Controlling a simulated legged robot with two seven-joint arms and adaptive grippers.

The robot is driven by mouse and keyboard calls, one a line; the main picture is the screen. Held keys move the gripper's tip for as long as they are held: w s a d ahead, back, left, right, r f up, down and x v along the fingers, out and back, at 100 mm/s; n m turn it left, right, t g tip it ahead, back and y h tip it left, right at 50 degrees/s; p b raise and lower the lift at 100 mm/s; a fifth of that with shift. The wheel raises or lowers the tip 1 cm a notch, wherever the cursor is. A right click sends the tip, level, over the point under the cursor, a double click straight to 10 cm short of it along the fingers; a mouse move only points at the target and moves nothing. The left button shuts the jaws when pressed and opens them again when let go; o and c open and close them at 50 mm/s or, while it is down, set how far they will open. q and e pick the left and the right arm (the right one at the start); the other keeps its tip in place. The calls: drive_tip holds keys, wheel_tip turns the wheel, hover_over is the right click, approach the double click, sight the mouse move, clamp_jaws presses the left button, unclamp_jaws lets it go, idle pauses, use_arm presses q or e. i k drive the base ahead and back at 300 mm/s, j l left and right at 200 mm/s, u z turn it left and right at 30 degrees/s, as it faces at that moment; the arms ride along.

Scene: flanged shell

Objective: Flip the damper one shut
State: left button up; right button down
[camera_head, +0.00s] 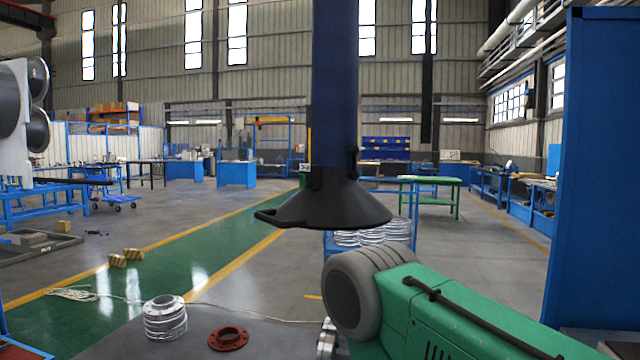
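A dark blue extraction duct (336,80) hangs down in the centre and ends in a black flared hood (335,206). A loop handle (268,216) sticks out from the hood's lower left rim. A small black lever-like part (353,160) sits on the right side of the collar and looks roughly upright. It may be the damper handle, but I cannot tell whether the damper is open or shut. A small pale tag (305,168) is on the collar's left side. Neither of my grippers shows in this view.
A green machine with a grey rounded end (365,290) stands below right of the hood. A tall blue panel (606,180) blocks the right side. A silver flanged part (165,318) and a red flange (229,338) sit on the grey surface at bottom left.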

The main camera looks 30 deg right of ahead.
sight(353, 175)
drive_tip(key=l+z, duration=0.1)
drive_tip(key=z, duration=1.15)
